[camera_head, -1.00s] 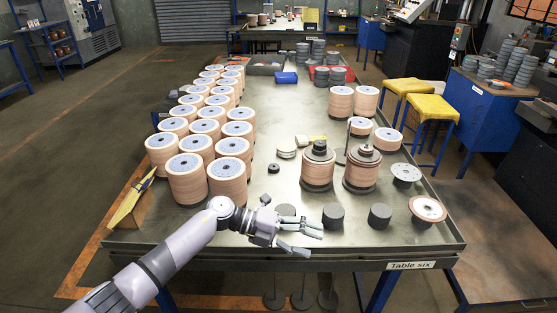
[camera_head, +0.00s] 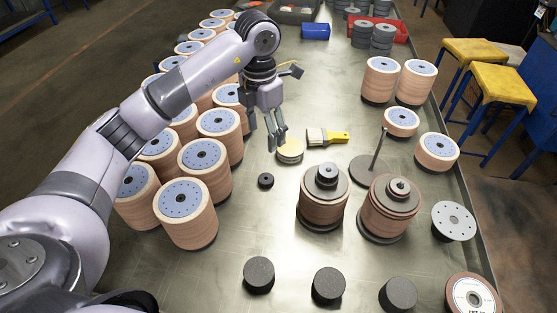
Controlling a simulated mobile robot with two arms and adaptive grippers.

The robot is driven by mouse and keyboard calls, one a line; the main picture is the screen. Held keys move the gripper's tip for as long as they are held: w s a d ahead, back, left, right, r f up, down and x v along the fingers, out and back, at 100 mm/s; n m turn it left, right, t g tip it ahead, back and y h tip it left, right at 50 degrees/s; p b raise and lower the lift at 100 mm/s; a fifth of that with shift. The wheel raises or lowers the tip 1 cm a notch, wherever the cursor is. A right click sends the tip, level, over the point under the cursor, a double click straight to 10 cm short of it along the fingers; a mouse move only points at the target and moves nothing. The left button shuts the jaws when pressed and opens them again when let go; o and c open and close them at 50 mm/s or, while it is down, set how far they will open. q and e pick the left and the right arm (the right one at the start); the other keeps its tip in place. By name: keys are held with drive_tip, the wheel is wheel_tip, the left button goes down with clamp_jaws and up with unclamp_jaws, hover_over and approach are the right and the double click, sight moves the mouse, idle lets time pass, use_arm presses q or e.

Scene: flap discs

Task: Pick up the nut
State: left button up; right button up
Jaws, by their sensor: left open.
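A small dark round piece with a hole, which looks like the nut (camera_head: 265,180), lies flat on the metal table, alone. My left gripper (camera_head: 276,141) points down over the table a little beyond the nut, with its fingers apart and nothing between them. The fingertips show just left of a round tin with a pale top (camera_head: 290,151). I cannot tell how high they are above the table. My right gripper is not in view.
Stacks of flap discs (camera_head: 185,212) crowd the table's left. Two disc stacks with dark tops (camera_head: 323,197) stand right of the nut. A yellow-handled brush (camera_head: 327,137) lies beyond. Several dark cylinders (camera_head: 259,275) stand at the front. Bare table surrounds the nut.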

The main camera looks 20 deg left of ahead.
use_arm(q)
drive_tip(key=p, duration=0.4)
hover_over(265, 176)
drive_tip(key=f, duration=1.1)
drive_tip(key=shift+s+d+f, duration=0.25)
drive_tip(key=shift+s+f, duration=0.15)
drive_tip(key=shift+f, duration=0.15)
wheel_tip(265, 176, down, 4)
drive_tip(key=shift+s+f+p, duration=0.1)
drive_tip(key=shift+f+p, duration=0.1)
drive_tip(key=shift+p, duration=0.75)
drive_tip(key=shift+f, duration=0.2)
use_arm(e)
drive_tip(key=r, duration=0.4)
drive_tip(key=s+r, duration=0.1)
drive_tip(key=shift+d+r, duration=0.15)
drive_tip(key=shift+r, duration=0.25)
use_arm(q)
drive_tip(key=shift+c, duration=0.5)
